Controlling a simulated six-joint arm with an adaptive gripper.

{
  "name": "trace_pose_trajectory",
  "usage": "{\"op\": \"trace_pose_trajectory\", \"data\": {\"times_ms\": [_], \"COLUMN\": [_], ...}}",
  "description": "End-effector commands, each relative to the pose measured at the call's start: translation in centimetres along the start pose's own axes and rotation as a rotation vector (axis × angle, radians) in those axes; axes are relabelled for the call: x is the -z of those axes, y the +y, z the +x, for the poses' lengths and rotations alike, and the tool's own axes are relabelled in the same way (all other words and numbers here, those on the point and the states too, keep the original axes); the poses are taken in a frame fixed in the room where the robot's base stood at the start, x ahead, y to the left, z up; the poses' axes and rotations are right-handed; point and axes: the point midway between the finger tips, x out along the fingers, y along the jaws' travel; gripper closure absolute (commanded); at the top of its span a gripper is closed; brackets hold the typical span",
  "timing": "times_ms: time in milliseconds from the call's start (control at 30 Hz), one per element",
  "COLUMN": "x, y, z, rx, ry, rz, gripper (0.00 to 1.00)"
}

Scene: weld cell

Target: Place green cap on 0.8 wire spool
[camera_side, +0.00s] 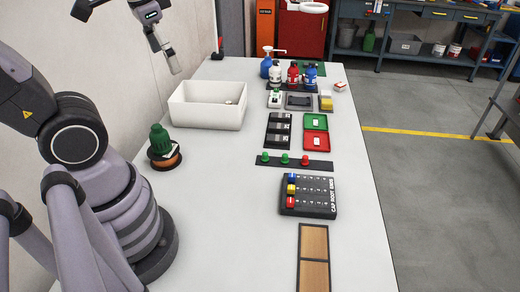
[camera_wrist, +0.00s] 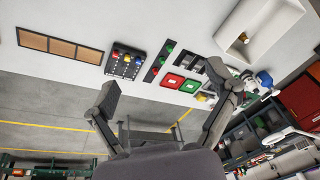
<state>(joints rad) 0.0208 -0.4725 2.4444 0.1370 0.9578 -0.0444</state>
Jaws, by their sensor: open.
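A wire spool (camera_side: 166,160) with orange-copper windings and a dark base stands on the table beside my arm's base. A stepped green piece (camera_side: 159,138) sits on top of it, with a white label partly showing; I cannot tell whether this piece is the cap. The spool's size marking is unreadable. Small green caps (camera_side: 265,156) and a red one stand on a black strip (camera_side: 323,166) at mid-table; the strip also shows in the wrist view (camera_wrist: 158,61). My gripper (camera_side: 173,65) is open and empty, raised above the table's far left; its spread fingers show in the wrist view (camera_wrist: 172,90).
A white bin (camera_side: 207,120) stands behind the spool. A black board (camera_side: 318,207) with coloured pieces and a wooden-panelled tray (camera_side: 313,262) lie nearer. Red and green trays (camera_side: 316,140) and several bottles (camera_side: 292,72) stand farther back.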

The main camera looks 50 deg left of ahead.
Motion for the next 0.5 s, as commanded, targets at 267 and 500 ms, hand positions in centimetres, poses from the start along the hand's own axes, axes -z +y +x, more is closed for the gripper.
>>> {"op": "trace_pose_trajectory", "data": {"times_ms": [267,500], "x": [-1.7,-1.7], "y": [1.4,1.6], "z": [-3.4,-3.5], "rx": [-0.095,-0.101], "ry": [0.264,0.277], "rz": [-0.067,-0.07], "gripper": [0.14,0.14]}}
